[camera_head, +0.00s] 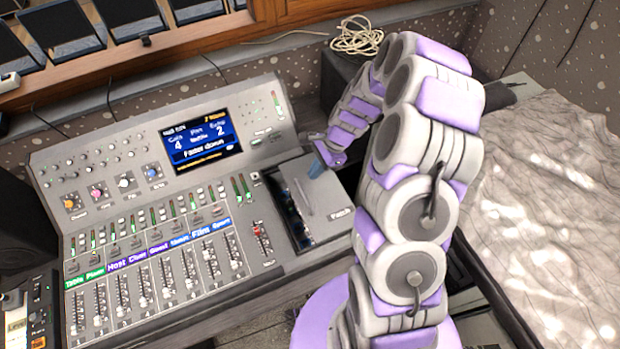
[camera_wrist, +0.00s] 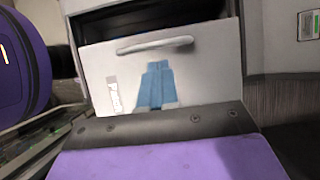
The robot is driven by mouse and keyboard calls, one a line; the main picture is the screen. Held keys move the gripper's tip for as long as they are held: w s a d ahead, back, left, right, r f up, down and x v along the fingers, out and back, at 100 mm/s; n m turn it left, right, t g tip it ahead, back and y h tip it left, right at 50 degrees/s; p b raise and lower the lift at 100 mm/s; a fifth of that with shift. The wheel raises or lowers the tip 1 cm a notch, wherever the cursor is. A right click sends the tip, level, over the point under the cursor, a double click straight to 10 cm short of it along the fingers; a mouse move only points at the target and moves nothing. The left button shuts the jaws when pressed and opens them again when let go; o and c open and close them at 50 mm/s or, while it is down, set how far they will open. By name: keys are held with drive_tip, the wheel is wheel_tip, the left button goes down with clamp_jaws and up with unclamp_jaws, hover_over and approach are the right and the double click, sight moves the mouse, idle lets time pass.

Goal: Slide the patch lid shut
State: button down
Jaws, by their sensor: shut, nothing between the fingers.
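The patch lid (camera_head: 328,205) is a pale grey panel marked "Patch", on the box to the right of the mixing desk. A dark opening (camera_head: 294,217) with sockets shows along its left side, so the lid stands partly open. The wrist view shows the lid (camera_wrist: 215,75) with its raised bar handle (camera_wrist: 155,44), and a dark gap beyond it. My gripper (camera_head: 316,168) is over the lid's far part in the head view. Its blue fingers (camera_wrist: 155,86) are shut and empty, pointing at the lid just below the handle. I cannot tell whether they touch it.
The mixing desk (camera_head: 150,255) with faders, knobs and a lit screen (camera_head: 202,141) stands left of the lid. A coiled cable (camera_head: 357,37) lies behind my arm. A crumpled pale cloth surface (camera_head: 545,215) is on the right.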

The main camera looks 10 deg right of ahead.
drive_tip(key=d+r+b, duration=0.2)
drive_tip(key=d+b, duration=0.2)
drive_tip(key=d, duration=0.4)
drive_tip(key=b, duration=0.1)
approach(297, 201)
drive_tip(key=d+f, duration=0.1)
drive_tip(key=w+d+f, duration=0.1)
drive_tip(key=f, duration=0.1)
drive_tip(key=shift+w+d+f, duration=0.1)
drive_tip(key=shift+d+f, duration=0.25)
drive_tip(key=shift+d, duration=0.05)
drive_tip(key=shift+s+a+r, duration=0.25)
drive_tip(key=shift+a+r, duration=0.05)
drive_tip(key=shift+a, duration=0.35)
drive_tip(key=shift+s+a+r, duration=0.1)
drive_tip(key=shift+a, duration=0.95)
drive_tip(key=a+p, duration=0.1)
drive_tip(key=a, duration=0.1)
drive_tip(key=s+a+p, duration=0.1)
drive_tip(key=a, duration=0.1)
drive_tip(key=shift+s+a+p, duration=0.1)
drive_tip(key=shift+a+p, duration=0.2)
drive_tip(key=shift+a, duration=0.2)
drive_tip(key=shift+d, duration=0.15)
